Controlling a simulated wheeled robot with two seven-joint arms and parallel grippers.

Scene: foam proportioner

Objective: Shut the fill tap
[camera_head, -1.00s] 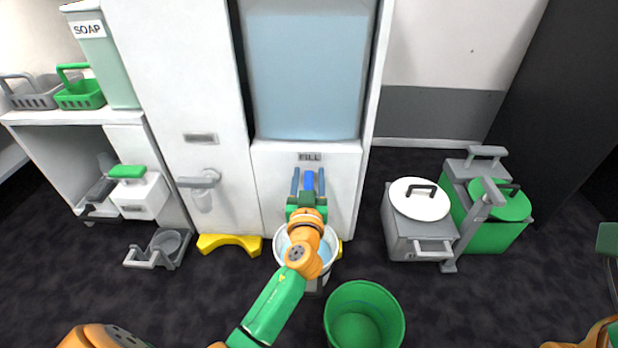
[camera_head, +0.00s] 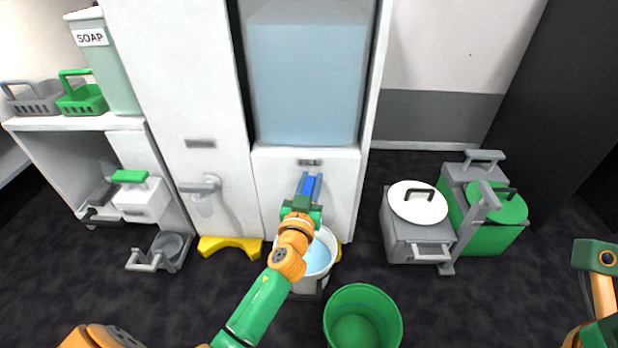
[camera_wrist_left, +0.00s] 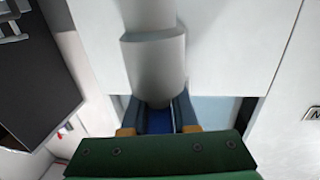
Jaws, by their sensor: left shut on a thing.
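The fill tap's blue handle (camera_head: 309,185) is at the lower front of the white cabinet, under the FILL label (camera_head: 308,162). My left gripper (camera_head: 306,195) is shut on this handle, its fingers on either side of it. In the left wrist view the blue handle (camera_wrist_left: 159,121) shows between the dark blue fingers, just below a thick grey cylinder (camera_wrist_left: 153,62). The tap's outlet is hidden behind my gripper. A white bucket (camera_head: 332,240) with water in it stands below, partly covered by my left wrist. My right gripper's fingers do not show; part of that arm is at the right edge.
A clear tank (camera_head: 305,75) of bluish liquid is above the tap. A green bucket (camera_head: 363,315) stands on the floor in front. A grey box with a white lid (camera_head: 419,201) and a green container (camera_head: 500,232) stand to the right. A grey handle (camera_head: 200,185) sticks out at left.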

